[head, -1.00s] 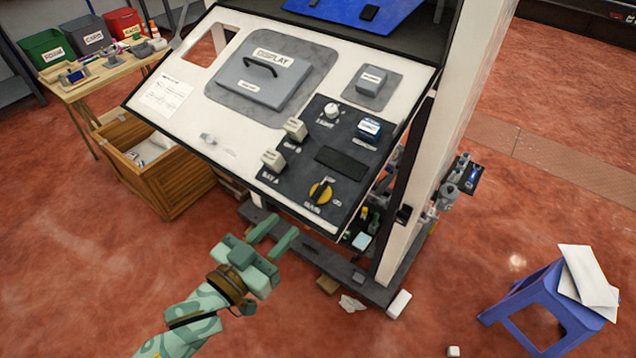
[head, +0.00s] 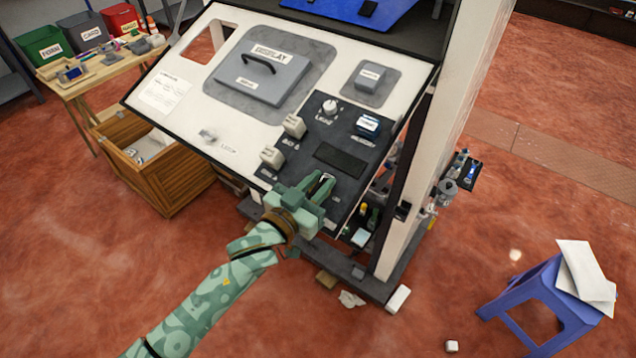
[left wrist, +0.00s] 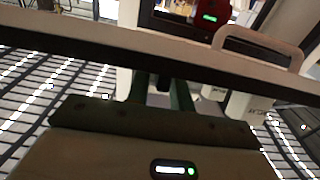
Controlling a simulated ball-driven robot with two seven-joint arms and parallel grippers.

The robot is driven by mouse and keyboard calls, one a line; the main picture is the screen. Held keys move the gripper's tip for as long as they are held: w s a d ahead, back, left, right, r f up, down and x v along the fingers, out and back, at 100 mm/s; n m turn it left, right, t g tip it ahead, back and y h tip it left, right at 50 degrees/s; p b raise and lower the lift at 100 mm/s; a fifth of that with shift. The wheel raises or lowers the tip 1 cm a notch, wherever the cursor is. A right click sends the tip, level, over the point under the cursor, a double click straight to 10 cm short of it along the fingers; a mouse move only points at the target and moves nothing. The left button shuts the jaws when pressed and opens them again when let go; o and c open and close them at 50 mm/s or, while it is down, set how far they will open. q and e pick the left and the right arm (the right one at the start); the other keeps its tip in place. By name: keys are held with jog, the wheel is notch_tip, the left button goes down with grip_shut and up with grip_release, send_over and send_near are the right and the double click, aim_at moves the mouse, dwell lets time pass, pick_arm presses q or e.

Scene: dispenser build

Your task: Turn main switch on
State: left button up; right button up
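The main switch, a yellow and black rotary knob low on the dark control plate (head: 293,168), is hidden now behind my left gripper (head: 319,184). The gripper reaches over the lower right of that plate with its fingertips at the knob's place. In the left wrist view, the two fingers (left wrist: 161,92) stand apart, with a pale patch showing between them. The yellow knob cannot be made out there, and I cannot tell whether the fingers touch it. My right gripper is in neither view.
The grey display cover (head: 262,75) is further up. A wooden crate (head: 165,185) and a blue stool (head: 540,297) stand on the floor.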

pick_arm(q)
grip_shut()
jog(key=shift+m+g+h+p, duration=0.65)
jog(key=shift+m+g+h, duration=0.15)
jog(key=shift+m+h, duration=0.25)
jog(key=shift+w+a+m+g+h, duration=0.1)
jog(key=shift+m+g+h, duration=0.45)
jog(key=shift+m+g, duration=0.45)
jog(key=m+g+h, duration=0.1)
jog(key=m+g, duration=0.1)
jog(key=m, duration=0.1)
jog(key=shift+g+h, duration=0.3)
jog(key=shift+g, duration=0.1)
jog(key=shift+f+m+g+h+b, duration=0.1)
jog(key=shift+m+g+h+b, duration=0.4)
jog(key=shift+m+g, duration=1.55)
jog(key=shift+s+g, duration=0.2)
jog(key=shift+g, duration=0.15)
jog(key=shift+o, duration=1.8)
grip_release()
